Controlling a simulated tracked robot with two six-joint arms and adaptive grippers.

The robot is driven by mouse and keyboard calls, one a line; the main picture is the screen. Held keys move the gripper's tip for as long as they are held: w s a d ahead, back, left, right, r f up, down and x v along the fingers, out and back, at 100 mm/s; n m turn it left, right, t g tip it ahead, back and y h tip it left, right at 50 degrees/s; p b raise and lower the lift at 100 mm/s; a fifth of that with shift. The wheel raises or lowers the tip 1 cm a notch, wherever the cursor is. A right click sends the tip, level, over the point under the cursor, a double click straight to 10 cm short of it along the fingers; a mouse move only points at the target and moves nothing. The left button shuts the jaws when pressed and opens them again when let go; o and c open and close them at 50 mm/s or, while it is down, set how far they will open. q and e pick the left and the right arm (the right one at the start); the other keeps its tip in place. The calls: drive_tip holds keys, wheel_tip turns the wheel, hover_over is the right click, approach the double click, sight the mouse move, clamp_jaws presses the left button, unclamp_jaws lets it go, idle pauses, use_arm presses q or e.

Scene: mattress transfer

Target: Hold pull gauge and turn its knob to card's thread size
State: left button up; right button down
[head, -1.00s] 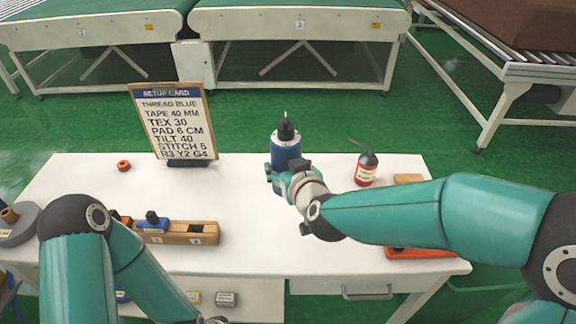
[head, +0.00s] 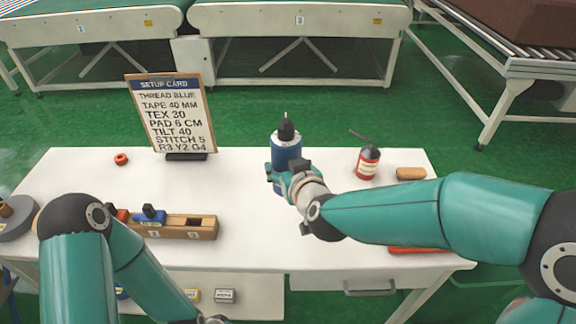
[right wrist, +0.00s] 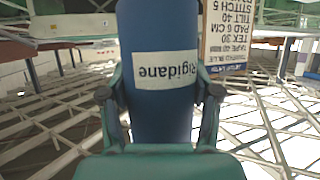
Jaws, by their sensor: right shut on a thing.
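A blue cylinder with a black top and thin tip (head: 287,152) stands upright at the middle of the white table; I cannot tell whether it is the pull gauge. My right gripper (head: 285,180) is shut around its lower body. The right wrist view shows the fingers on both sides of the blue cylinder (right wrist: 157,120), with an upside-down "Rigidane" label. The setup card (head: 172,113) stands at the back left and reads "TEX 30". My left gripper (head: 207,319) is cut off at the bottom edge, so its jaws are unclear.
A wooden holder (head: 204,228) with blue and red pieces is at the front left. A red ring (head: 121,159) lies near the card. The table (head: 243,185) is clear between card and cylinder.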

drive_tip(key=shift+f+b, duration=6.65)
drive_tip(key=shift+f, duration=0.7)
